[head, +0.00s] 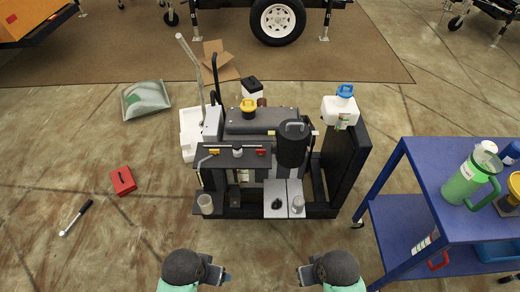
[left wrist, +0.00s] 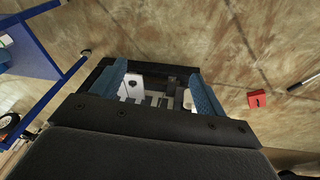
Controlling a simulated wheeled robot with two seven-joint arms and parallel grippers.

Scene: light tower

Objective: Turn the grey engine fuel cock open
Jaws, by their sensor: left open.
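The engine unit (head: 262,122) stands in the middle of the head view, with a yellow cap on its dark tank. On its front ledge are a yellow part, a small grey-white knob (head: 238,151) and a red part. I cannot tell for sure which part is the grey fuel cock. My left gripper (head: 227,277) is in front of the unit at the bottom, apart from it. In the left wrist view its blue fingers (left wrist: 160,85) are spread and empty, with part of the machine between them. My right gripper (head: 300,275) is also low in front, touching nothing; its opening is unclear.
A blue cart (head: 385,215) with a green jug (head: 465,180) stands at the right. A white jug with a blue cap (head: 341,108) is on the unit's right side. A red box (head: 123,181) and a wrench-like tool (head: 76,217) lie on the floor at left.

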